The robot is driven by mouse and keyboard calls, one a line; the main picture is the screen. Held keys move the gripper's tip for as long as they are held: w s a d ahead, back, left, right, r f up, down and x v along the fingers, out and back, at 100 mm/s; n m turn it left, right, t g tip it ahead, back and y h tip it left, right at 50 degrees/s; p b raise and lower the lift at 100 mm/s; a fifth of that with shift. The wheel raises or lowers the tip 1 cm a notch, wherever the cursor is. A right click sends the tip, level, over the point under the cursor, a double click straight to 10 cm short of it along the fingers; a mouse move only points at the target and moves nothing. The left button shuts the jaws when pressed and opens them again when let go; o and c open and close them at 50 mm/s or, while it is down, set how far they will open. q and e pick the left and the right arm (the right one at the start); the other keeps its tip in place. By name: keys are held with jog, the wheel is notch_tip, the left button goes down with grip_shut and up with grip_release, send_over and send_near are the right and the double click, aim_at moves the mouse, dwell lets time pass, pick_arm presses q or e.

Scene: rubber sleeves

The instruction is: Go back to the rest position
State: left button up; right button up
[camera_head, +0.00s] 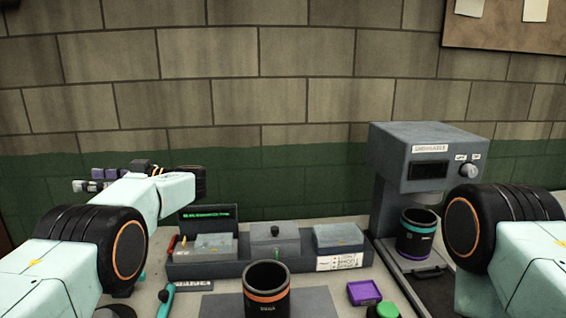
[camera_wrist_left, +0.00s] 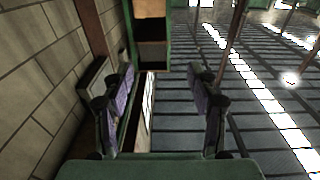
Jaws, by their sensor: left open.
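My left gripper (camera_head: 90,180) is raised at the left, in front of the wall, pointing away to the left. In the left wrist view its two purple-padded fingers (camera_wrist_left: 163,98) stand wide apart with nothing between them. My right arm (camera_head: 510,230) comes in from the right, bent near the grey machine in the picture; its gripper does not show. A black sleeve or cup with an orange band (camera_head: 267,296) stands upright at the front middle. Another black one with teal and purple bands (camera_head: 416,242) stands in the grey machine (camera_head: 415,150).
A dark tray (camera_head: 215,268) with several grey boxes and a small green display runs along the table's back. A purple dish (camera_head: 364,291) and a green-topped object (camera_head: 385,310) lie at the front right. The left wrist view shows open slatted floor (camera_wrist_left: 255,120) and a brick wall.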

pick_arm(q)
jog(key=d+f+m+t+h, duration=0.2)
jog(key=f+m+t+h, duration=0.35)
jog(key=f, duration=0.75)
jog(key=d+f+m+t+h, duration=0.2)
jog(key=f+m+t, duration=0.65)
jog(key=f, duration=0.45)
jog(key=s+d+f+m+g+h, duration=0.1)
jog(key=s+d+f+g+h, duration=0.15)
jog(key=s+f, duration=0.4)
jog(key=s+d+f+m+g+h, duration=0.2)
jog(key=s+d+f+h, duration=0.15)
jog(key=s, duration=0.65)
jog(key=s+d+f+m+g+h, duration=0.1)
jog(key=s+d+f+g+h, duration=0.1)
jog(key=s+d+f, duration=0.5)
jog(key=s+d+r+g+h, duration=0.1)
jog(key=s+g+h, duration=0.15)
jog(key=s, duration=0.85)
jog(key=s+d+r+g+h, duration=0.15)
jog(key=s+g, duration=0.25)
jog(key=s, duration=0.8)
notch_tip(320, 180, down, 22)
jog(key=b, duration=2.2)
jog(key=shift+a+y, duration=0.25)
jog(key=shift+y, duration=0.2)
pick_arm(e)
notch_tip(320, 180, down, 22)
jog(key=shift+w, duration=0.35)
jog(key=shift+f, duration=0.1)
